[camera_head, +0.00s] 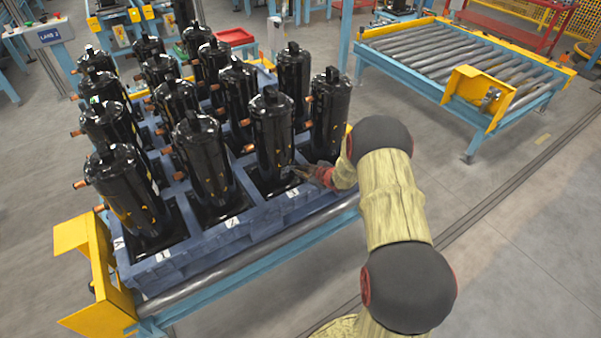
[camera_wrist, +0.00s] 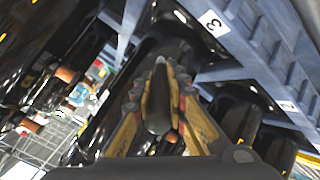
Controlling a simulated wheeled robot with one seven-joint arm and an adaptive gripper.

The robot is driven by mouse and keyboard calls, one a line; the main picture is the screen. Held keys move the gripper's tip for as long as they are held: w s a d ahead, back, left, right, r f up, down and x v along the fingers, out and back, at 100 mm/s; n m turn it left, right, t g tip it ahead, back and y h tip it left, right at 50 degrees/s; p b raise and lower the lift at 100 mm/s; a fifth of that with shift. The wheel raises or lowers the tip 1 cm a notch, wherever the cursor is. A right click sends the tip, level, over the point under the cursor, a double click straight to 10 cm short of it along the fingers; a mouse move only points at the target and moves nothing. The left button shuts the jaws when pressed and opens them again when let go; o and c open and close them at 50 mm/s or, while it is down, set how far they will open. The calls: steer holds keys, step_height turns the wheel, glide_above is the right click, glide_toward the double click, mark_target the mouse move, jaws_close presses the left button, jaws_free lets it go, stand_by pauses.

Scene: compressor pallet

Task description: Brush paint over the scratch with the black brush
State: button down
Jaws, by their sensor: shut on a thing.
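My gripper (camera_head: 304,172) is low in front of a black compressor (camera_head: 272,132) in the front row, close to its lower side. I cannot tell whether it touches. In the wrist view my gripper (camera_wrist: 160,82) has its fingers closed around the dark handle of the black brush (camera_wrist: 158,105). The handle points toward the camera, and the bristle end is hidden. In the head view the brush is too small to make out clearly. I cannot pick out the scratch for certain in either view.
Several black compressors stand upright in the blue pallet (camera_head: 215,240), on a roller conveyor (camera_head: 250,255) with a yellow end bracket (camera_head: 95,275). The wrist view shows a white "3" label (camera_wrist: 214,23) on the pallet. An empty roller conveyor (camera_head: 440,50) stands behind right, with clear floor between.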

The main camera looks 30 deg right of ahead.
steer(key=shift+a+b, duration=1.15)
steer(key=shift+a, duration=2.1)
steer(key=shift+d+r+p, duration=0.15)
steer(key=shift+d+p, duration=0.25)
steer(key=shift+d, duration=0.6)
steer(key=shift+d+r+p, duration=0.2)
steer(key=shift+d+p, duration=0.2)
steer(key=shift+d, duration=0.55)
steer(key=shift+d+r+p, duration=0.15)
steer(key=shift+d+p, duration=0.25)
steer(key=shift+d, duration=0.6)
steer(key=shift+d+f, duration=0.1)
steer(key=shift+d, duration=0.2)
steer(key=a+b, duration=0.2)
steer(key=a, duration=0.4)
steer(key=shift+s+a, duration=0.15)
steer(key=shift+a, duration=0.05)
steer(key=shift+s, duration=0.1)
steer(key=shift+s+d, duration=0.15)
steer(key=shift+s, duration=2.8)
